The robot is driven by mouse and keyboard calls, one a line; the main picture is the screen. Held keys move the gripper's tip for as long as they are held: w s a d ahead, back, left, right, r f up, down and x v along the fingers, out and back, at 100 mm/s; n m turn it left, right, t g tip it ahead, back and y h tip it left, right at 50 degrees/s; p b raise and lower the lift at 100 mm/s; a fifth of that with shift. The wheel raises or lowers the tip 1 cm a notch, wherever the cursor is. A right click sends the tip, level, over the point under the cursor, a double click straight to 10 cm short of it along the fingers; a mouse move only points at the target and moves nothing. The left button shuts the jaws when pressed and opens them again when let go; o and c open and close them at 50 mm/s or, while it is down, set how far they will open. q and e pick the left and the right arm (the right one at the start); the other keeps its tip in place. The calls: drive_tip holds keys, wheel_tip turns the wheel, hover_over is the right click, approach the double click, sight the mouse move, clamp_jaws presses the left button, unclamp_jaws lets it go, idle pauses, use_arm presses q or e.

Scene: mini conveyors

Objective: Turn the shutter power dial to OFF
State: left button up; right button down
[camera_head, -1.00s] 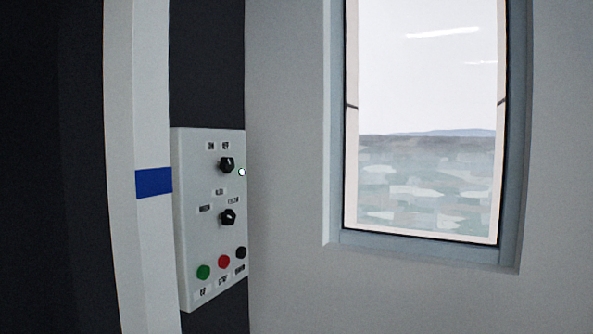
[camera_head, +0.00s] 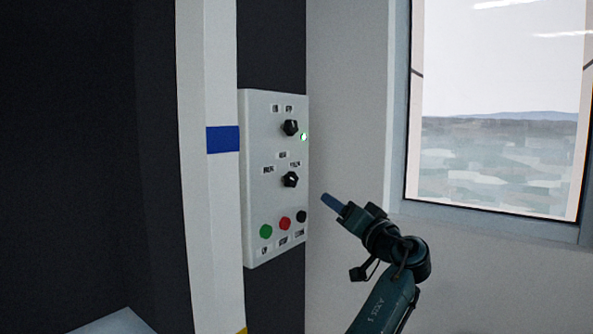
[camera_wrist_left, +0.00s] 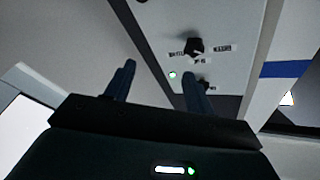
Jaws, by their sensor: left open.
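The white control panel (camera_head: 256,190) stands upright on the dark wall. Its upper black dial (camera_head: 290,127) has two small labels above it, seemingly ON and OFF, and a lit greenish-white lamp (camera_head: 303,137) at its right. Where the dial points is too small to tell. A lower black dial (camera_head: 290,179) has labels around it. My left gripper (camera_head: 332,202) is open and empty, right of the panel and apart from it. In the left wrist view the panel appears upside down; the lower dial (camera_wrist_left: 193,46) is clear, while a finger partly hides the upper dial (camera_wrist_left: 203,85).
Green (camera_head: 266,231), red (camera_head: 285,223) and black (camera_head: 302,216) buttons sit at the panel's bottom. A white post (camera_head: 208,200) with a blue band stands left of the panel. A window (camera_head: 495,120) is at the right. The space before the panel is free.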

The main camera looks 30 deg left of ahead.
sight(293, 130)
use_arm(q)
drive_tip(key=s+r+n+g+y, duration=0.2)
drive_tip(key=r, duration=0.4)
drive_tip(key=s+r+n+g+y, duration=0.1)
drive_tip(key=s+r+n+g, duration=0.15)
drive_tip(key=r, duration=0.35)
drive_tip(key=p+x, duration=0.1)
drive_tip(key=x, duration=0.2)
drive_tip(key=p+x, duration=0.1)
drive_tip(key=x, duration=0.3)
drive_tip(key=w+p+x, duration=0.1)
drive_tip(key=x, duration=0.3)
drive_tip(key=shift+d+r, duration=0.2)
drive_tip(key=shift+r, duration=0.1)
drive_tip(key=shift+w+a+r+p, duration=0.1)
drive_tip(key=shift+w+a+p, duration=0.1)
drive_tip(key=shift+a+p, duration=0.25)
drive_tip(key=shift+a, duration=0.2)
use_arm(e)
drive_tip(key=shift+s+d+r+h, duration=0.3)
drive_tip(key=shift+d+r, duration=0.05)
drive_tip(key=shift+d, duration=0.25)
use_arm(q)
drive_tip(key=c, duration=1)
drive_tip(key=shift+o, duration=0.2)
use_arm(e)
drive_tip(key=shift+w+r, duration=0.15)
drive_tip(key=shift+r, duration=0.15)
